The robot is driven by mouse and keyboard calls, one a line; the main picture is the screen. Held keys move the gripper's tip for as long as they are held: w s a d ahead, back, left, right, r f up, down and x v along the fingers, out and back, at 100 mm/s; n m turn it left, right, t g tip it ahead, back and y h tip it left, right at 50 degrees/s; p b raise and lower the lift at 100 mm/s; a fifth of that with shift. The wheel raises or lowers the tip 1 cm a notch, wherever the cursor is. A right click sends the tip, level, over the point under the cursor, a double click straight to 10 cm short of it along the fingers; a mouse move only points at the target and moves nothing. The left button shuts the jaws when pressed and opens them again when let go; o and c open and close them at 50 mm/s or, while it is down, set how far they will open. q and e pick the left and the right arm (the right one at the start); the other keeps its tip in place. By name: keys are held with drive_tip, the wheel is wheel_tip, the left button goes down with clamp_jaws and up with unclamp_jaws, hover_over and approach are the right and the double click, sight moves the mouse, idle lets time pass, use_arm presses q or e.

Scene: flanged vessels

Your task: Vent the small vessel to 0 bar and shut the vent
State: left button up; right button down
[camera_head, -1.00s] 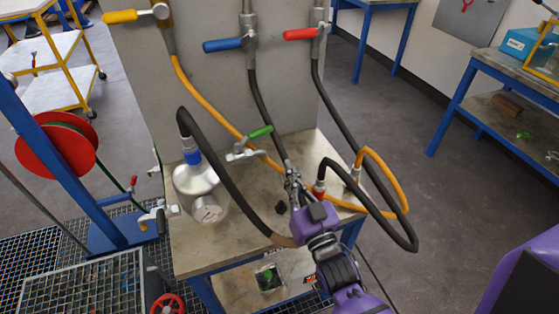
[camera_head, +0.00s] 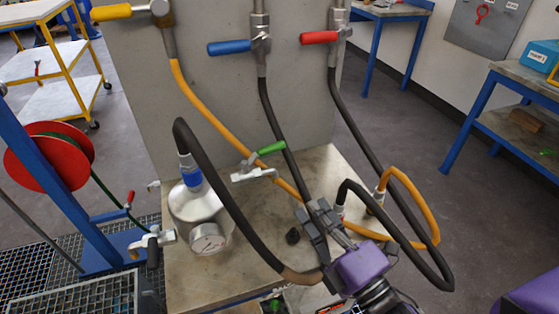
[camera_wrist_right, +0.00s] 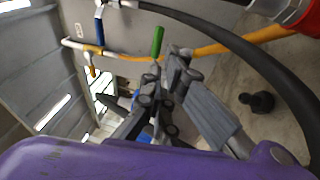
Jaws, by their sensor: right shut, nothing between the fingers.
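The small vessel (camera_head: 192,205) is a silver metal body standing at the left of the bench top, with a blue collar and a black hose at its top. Its round gauge (camera_head: 207,239) faces me, but the reading is too small to tell. A silver valve with a green lever (camera_head: 271,147) sits to the right of the vessel. The green lever also shows in the wrist view (camera_wrist_right: 157,41). My right gripper (camera_head: 314,207) is shut and empty, below and right of that lever and apart from it. My left gripper is not in view.
Yellow (camera_head: 111,12), blue (camera_head: 229,47) and red (camera_head: 319,38) lever valves feed hoses down the grey panel. Looped black and orange hoses (camera_head: 432,226) lie right of my gripper. A small black knob (camera_head: 292,236) is on the bench (camera_head: 240,268). A fitting (camera_head: 152,242) projects left of the vessel.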

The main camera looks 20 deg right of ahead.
drive_tip(key=p, duration=0.3)
approach(263, 153)
drive_tip(key=w, duration=0.7)
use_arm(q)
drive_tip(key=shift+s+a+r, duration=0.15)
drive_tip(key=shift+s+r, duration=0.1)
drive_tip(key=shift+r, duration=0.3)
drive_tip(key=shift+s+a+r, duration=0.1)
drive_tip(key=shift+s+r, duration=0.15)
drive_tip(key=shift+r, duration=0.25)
use_arm(e)
drive_tip(key=shift+d, duration=0.55)
drive_tip(key=shift+d, duration=0.1)
